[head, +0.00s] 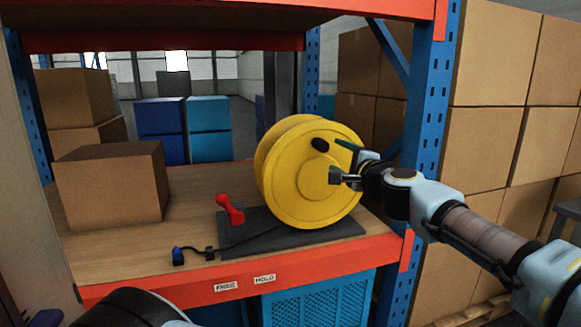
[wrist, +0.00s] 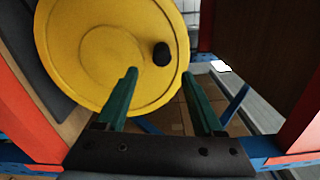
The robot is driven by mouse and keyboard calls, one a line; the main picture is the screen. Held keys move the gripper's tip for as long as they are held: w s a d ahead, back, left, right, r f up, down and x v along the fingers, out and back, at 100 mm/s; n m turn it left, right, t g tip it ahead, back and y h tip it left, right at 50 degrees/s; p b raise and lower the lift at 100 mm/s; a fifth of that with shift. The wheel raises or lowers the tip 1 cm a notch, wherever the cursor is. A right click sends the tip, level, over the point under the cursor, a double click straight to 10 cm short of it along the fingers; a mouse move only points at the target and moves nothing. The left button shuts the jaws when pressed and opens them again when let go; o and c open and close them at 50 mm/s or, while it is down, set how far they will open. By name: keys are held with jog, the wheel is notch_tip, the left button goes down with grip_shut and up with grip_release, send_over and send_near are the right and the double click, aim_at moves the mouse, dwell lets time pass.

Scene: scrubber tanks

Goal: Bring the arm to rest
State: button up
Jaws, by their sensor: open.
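My gripper (head: 338,160) is at the right of the yellow reel (head: 312,187) in the head view. Its two green fingers are apart, with nothing between them. The reel stands upright on a dark base plate (head: 240,236) on the shelf. A black knob (head: 320,144) sticks out from the reel's face. In the wrist view the knob (wrist: 162,54) shows just beyond the gap between the fingertips (wrist: 158,76), apart from them. My arm reaches in from the right, past the blue rack post.
A red lever (head: 230,209) stands left of the reel. A small blue connector on a black cable (head: 178,256) lies near the orange front beam (head: 150,290). Cardboard boxes (head: 112,185) stand on the shelf's left. The blue post (head: 430,110) and stacked boxes are close to my arm.

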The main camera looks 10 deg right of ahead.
jog(key=w+a+f+n+g+y, duration=0.2)
jog(key=a+f+g, duration=0.1)
jog(key=a+f, duration=0.3)
jog(key=w+a+f+n+g+y, duration=0.25)
jog(key=a+f, duration=0.25)
jog(key=a, duration=0.4)
jog(key=s+a+f+n+g, duration=0.35)
jog(key=a+f+g, duration=0.25)
jog(key=a+f, duration=0.45)
jog(key=s+a+f+n+g+h, duration=0.4)
jog(key=s+n+g, duration=0.2)
jog(key=s, duration=0.3)
jog(key=s+r+n+t+h, duration=0.1)
jog(key=s+r+n+h, duration=0.2)
jog(key=r, duration=0.7)
jog(key=shift+s+a+r, duration=0.25)
jog(key=shift+s+r, duration=0.1)
jog(key=shift+s, duration=0.45)
